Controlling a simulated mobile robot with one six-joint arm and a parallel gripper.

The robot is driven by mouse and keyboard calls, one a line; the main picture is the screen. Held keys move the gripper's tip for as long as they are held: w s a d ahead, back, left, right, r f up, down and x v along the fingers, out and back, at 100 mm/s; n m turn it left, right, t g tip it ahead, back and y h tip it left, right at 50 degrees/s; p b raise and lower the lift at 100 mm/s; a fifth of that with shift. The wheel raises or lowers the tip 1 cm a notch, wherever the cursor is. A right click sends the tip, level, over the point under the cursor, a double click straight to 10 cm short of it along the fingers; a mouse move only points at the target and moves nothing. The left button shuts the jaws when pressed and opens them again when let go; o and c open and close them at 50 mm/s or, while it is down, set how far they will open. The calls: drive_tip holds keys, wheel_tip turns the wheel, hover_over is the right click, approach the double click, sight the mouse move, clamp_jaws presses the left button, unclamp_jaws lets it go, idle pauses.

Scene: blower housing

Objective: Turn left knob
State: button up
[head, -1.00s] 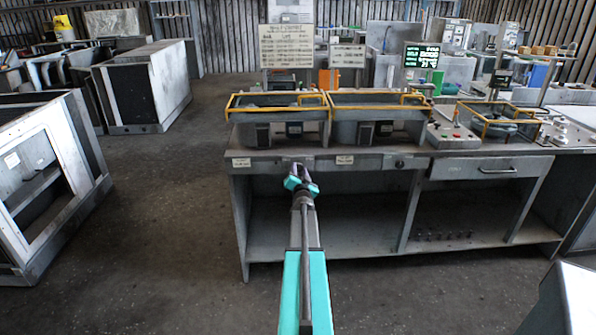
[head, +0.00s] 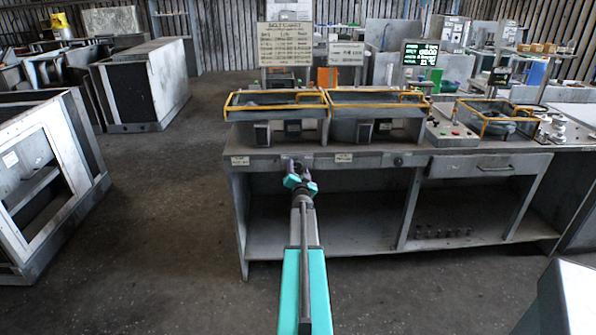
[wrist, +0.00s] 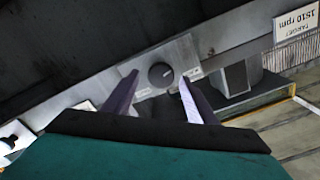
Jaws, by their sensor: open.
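A round dark knob (wrist: 161,74) sits on a grey metal panel (wrist: 205,42) in the wrist view. My gripper (wrist: 158,80) is open, with one finger on each side of the knob and visible gaps between fingers and knob. The knob shows between the fingertips, and I cannot tell how deep they reach around it. In the head view my gripper (head: 297,166) is at the front edge of the workbench (head: 255,182), near its left part, and hides the knob there. Another dark knob (head: 397,161) shows farther right on the same front edge.
A label reading 1510 rpm (wrist: 297,22) shows upside down in the wrist view. A drawer (head: 490,168) is at the bench's right. The floor (head: 175,200) left of the bench is clear.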

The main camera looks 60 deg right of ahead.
drive_tip(key=b+v, duration=0.2)
drive_tip(key=v, duration=1.1)
drive_tip(key=shift+s+a, duration=0.2)
drive_tip(key=shift+a, duration=0.1)
idle(0.3)
drive_tip(key=shift+w, duration=0.1)
idle(0.4)
